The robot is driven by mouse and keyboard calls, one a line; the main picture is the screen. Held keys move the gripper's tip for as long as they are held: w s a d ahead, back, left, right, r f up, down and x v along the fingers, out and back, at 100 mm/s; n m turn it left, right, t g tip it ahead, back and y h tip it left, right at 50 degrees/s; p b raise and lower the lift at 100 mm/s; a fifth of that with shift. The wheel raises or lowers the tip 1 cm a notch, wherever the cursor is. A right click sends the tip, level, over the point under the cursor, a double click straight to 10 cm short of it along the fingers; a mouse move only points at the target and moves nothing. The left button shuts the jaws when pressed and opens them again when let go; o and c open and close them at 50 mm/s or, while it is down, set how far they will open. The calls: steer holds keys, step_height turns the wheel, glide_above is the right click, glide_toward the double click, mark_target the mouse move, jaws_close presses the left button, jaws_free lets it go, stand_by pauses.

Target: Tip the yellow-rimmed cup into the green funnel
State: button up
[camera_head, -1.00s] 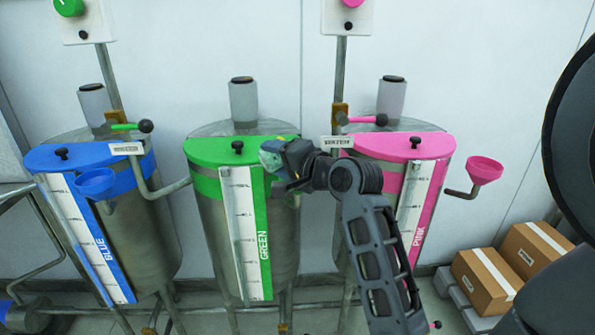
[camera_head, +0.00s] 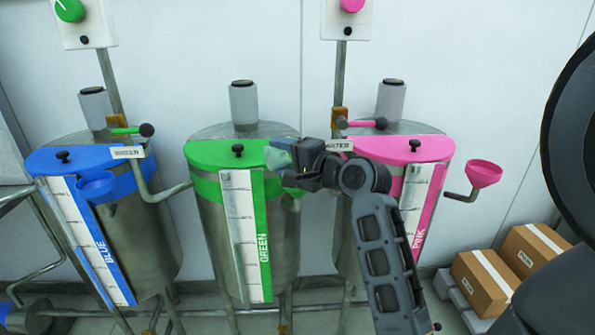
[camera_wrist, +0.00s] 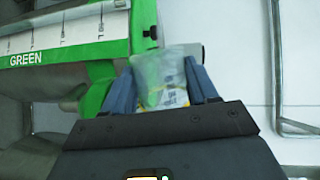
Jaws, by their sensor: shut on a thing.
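My gripper (camera_head: 284,160) is shut on a pale translucent cup (camera_head: 275,156) in front of the green drum's lid, at its right side. In the wrist view the cup (camera_wrist: 160,75) sits between the two blue-grey fingers (camera_wrist: 163,88), with some yellow low on it. I cannot make out its rim clearly or tell its exact tilt. I cannot pick out the green funnel in either view; my gripper and arm cover the area right of the green drum.
The green drum (camera_head: 215,190) stands between the blue drum (camera_head: 145,225) and the pink drum (camera_head: 345,245). Cardboard boxes (camera_head: 488,280) lie at the lower right.

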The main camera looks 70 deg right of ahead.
steer(key=shift+r+m+p, duration=0.2)
steer(key=shift+m+p, duration=0.2)
steer(key=shift+p, duration=0.2)
